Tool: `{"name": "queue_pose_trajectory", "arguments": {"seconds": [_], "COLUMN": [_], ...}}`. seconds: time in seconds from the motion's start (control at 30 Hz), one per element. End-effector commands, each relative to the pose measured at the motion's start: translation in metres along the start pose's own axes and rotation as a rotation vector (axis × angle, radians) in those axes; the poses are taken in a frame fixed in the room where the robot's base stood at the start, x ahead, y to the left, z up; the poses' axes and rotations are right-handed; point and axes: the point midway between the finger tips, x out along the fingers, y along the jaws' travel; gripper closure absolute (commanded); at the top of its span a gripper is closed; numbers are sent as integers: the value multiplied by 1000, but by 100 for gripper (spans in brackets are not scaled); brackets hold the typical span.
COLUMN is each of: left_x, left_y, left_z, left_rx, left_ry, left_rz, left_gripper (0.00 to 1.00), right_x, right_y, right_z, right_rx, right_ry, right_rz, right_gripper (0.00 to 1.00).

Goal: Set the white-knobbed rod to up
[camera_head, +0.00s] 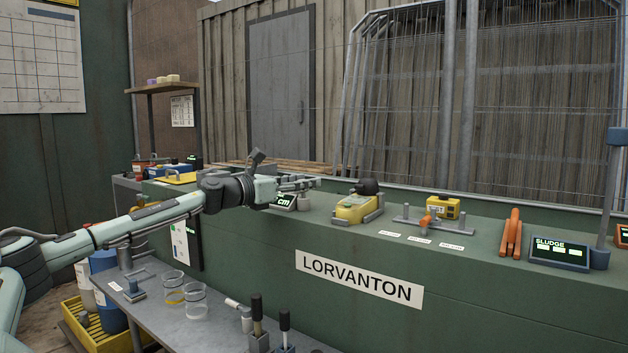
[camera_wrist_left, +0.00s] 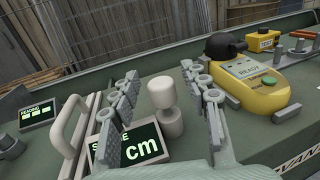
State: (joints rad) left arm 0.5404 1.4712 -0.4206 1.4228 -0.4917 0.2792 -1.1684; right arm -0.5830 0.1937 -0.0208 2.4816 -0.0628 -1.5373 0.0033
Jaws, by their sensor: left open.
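The white-knobbed rod (camera_wrist_left: 161,93) stands between the spread fingers of my left gripper (camera_wrist_left: 166,80) in the left wrist view. Its pale cylindrical knob sits just above a short, rounded pale base, with little shaft showing. Neither finger clearly touches it. A dark display reading "cm" (camera_wrist_left: 142,144) is beside the rod, partly covered by the left finger. In the head view my left gripper (camera_head: 303,183) reaches over the green counter, above this display (camera_head: 284,201); the rod is small and hard to make out there. My right gripper is not in view.
A yellow meter (camera_head: 354,208) with a black top stands to the right on the green counter (camera_head: 470,290). In the left wrist view, a pale handle (camera_wrist_left: 75,125) and another display (camera_wrist_left: 38,113) lie left of the gripper. Levers and beakers occupy the lower bench.

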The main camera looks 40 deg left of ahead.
Motion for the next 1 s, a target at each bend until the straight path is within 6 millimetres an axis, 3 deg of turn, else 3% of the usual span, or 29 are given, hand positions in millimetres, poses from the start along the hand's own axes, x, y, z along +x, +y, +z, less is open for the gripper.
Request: {"name": "queue_pose_trajectory", "arguments": {"seconds": [0.3,0.67,1.0], "left_x": [0,0,0], "left_y": [0,0,0], "left_z": [0,0,2], "left_rx": [0,0,0], "left_ry": [0,0,-1], "left_rz": [1,1,1], "left_gripper": [56,100,100], "right_x": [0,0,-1], "right_y": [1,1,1], "right_z": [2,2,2], "right_rx": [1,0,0], "right_ry": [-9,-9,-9], "right_rz": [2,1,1], "right_gripper": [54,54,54]}}
